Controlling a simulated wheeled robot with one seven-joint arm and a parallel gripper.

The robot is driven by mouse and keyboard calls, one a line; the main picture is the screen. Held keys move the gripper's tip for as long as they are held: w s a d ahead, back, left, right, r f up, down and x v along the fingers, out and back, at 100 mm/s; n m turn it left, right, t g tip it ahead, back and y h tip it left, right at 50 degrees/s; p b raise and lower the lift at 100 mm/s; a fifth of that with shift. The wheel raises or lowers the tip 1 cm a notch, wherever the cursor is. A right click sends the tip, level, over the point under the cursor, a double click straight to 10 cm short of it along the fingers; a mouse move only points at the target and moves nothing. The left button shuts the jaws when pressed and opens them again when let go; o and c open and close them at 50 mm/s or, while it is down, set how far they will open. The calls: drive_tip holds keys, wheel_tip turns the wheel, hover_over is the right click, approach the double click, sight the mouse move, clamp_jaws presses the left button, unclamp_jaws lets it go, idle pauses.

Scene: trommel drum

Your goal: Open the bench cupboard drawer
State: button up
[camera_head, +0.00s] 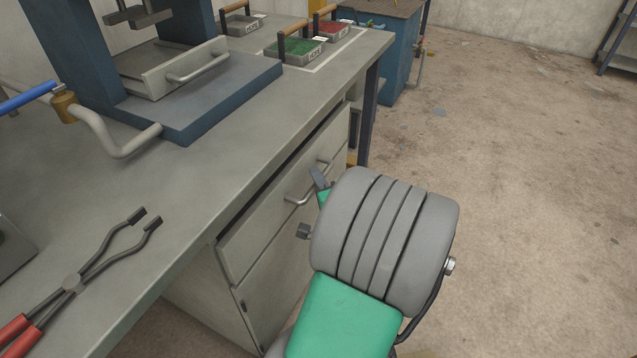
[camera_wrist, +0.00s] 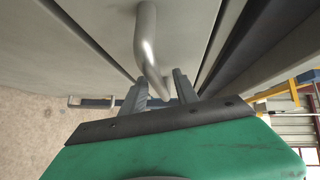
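The bench cupboard drawer (camera_head: 262,226) has a plain grey front below the bench top. A dark gap runs along its top edge; its front looks roughly in line with the door below. Its bent metal bar handle (camera_head: 300,197) also shows in the wrist view (camera_wrist: 147,45). My gripper (camera_head: 310,205) is at the drawer front, partly hidden by my own wrist in the head view. In the wrist view, my gripper's two fingers (camera_wrist: 159,88) are apart, with the near end of the handle between them. I see no clear grip on the handle.
The bench top (camera_head: 215,165) overhangs the drawer. Red-handled tongs (camera_head: 75,283) lie on it. A blue press frame (camera_head: 195,105) and several small trays (camera_head: 295,50) stand farther back. The floor (camera_head: 530,190) to the right is open.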

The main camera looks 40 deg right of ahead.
drive_tip(key=shift+c, duration=0.3)
clamp_jaws()
idle(1.1)
